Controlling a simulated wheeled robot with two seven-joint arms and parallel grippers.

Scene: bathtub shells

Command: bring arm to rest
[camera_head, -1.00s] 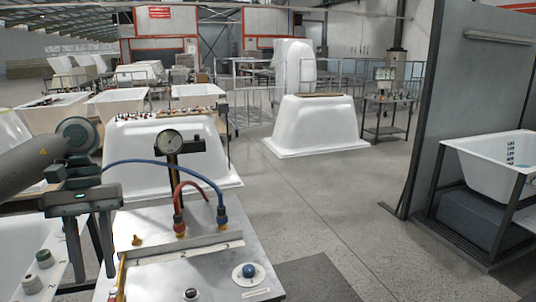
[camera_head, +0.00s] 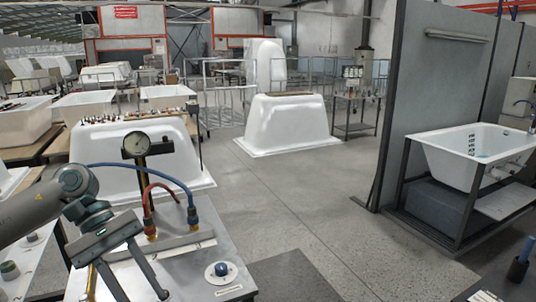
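My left arm comes in from the left edge in the head view. Its gripper (camera_head: 135,284) points down and to the right, with its two fingers spread apart and nothing seen between them. It hangs in front of the left part of the metal-topped bench (camera_head: 270,282). My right gripper and arm are not in the picture.
The bench carries a pressure gauge (camera_head: 136,145), a blue hose (camera_head: 150,166), a red hose (camera_head: 158,188) and a blue knob (camera_head: 222,269). White tub shells (camera_head: 290,120) stand behind. The central floor is clear.

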